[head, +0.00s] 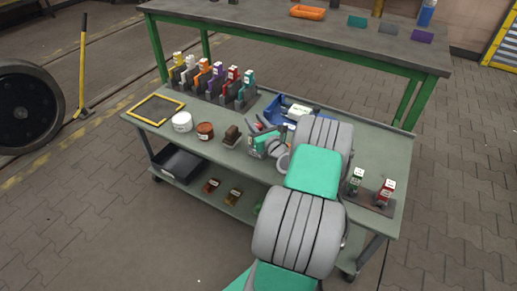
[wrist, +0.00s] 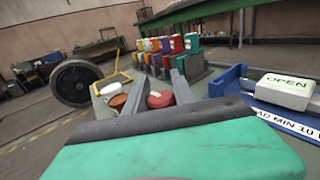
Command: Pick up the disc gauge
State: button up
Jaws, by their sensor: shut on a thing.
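My gripper (wrist: 158,92) is shut on a red, rounded thing (wrist: 160,99) with a darker patch on top, which I take to be the disc gauge. It sits between the two grey fingers in the wrist view; its lower part is hidden behind my gripper body. In the head view my gripper (head: 263,126) is over the middle of the grey-green cart top, left of the blue bin (head: 275,108). Only a small bit of red shows between the fingers there. I cannot tell whether the held thing still touches the cart.
Left on the cart (head: 385,150) are a yellow frame (head: 134,114), white tin (head: 182,122), brown tin (head: 205,131) and dark brown block (head: 232,134). Several coloured holders (head: 217,81) line the back. A labelled white box (wrist: 284,88) is at the bin. Green and red pieces (head: 385,192) stand right.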

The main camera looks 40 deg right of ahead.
grip_shut()
jog(key=shift+a, duration=0.1)
dwell(0.6)
jog(key=shift+w+r, duration=0.1)
jog(key=shift+r, duration=0.05)
